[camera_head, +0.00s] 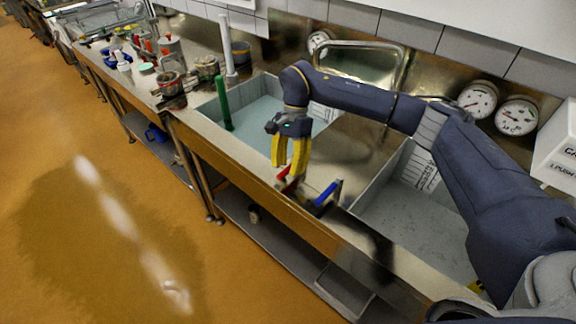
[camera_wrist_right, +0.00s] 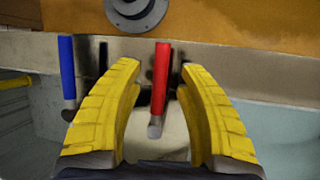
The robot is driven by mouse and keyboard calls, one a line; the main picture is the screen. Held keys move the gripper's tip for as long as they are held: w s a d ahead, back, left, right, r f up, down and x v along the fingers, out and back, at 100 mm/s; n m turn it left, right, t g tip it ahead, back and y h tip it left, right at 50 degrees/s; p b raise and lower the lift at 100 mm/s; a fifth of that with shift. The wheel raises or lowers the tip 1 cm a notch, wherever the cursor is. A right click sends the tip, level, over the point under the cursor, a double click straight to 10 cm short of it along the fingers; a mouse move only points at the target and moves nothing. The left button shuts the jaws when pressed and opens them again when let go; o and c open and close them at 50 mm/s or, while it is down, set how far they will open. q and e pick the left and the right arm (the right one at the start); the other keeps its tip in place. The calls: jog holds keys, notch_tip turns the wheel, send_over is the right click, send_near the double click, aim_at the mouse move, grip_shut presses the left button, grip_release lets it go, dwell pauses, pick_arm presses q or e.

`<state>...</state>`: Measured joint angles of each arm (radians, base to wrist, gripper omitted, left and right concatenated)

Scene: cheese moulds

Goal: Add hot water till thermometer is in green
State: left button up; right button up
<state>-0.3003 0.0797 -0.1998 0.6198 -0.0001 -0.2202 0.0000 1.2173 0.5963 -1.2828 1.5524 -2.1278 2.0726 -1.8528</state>
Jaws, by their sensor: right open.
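My right gripper (camera_head: 288,172) is open over the sink counter's front edge, its yellow fingers pointing down. The red tap handle (camera_head: 284,186) is just below the fingertips. In the right wrist view the red handle (camera_wrist_right: 161,75) stands between the two open fingers (camera_wrist_right: 158,66), with a gap on each side. The blue tap handle (camera_head: 328,193) is to the right in the head view; it also shows left of the fingers in the wrist view (camera_wrist_right: 67,68). Round dials (camera_head: 478,99) are on the back wall; their readings are too small to tell. My left gripper is not in view.
The left basin (camera_head: 262,108) holds pale liquid, with a green stick (camera_head: 222,104) standing in it. The right basin (camera_head: 395,222) looks shallow or empty under my arm. A curved metal pipe (camera_head: 365,44) rises behind. Pots and tools crowd the far counter.

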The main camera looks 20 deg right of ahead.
jog(key=shift+f, duration=0.1)
grip_shut()
dwell(0.3)
dwell(0.4)
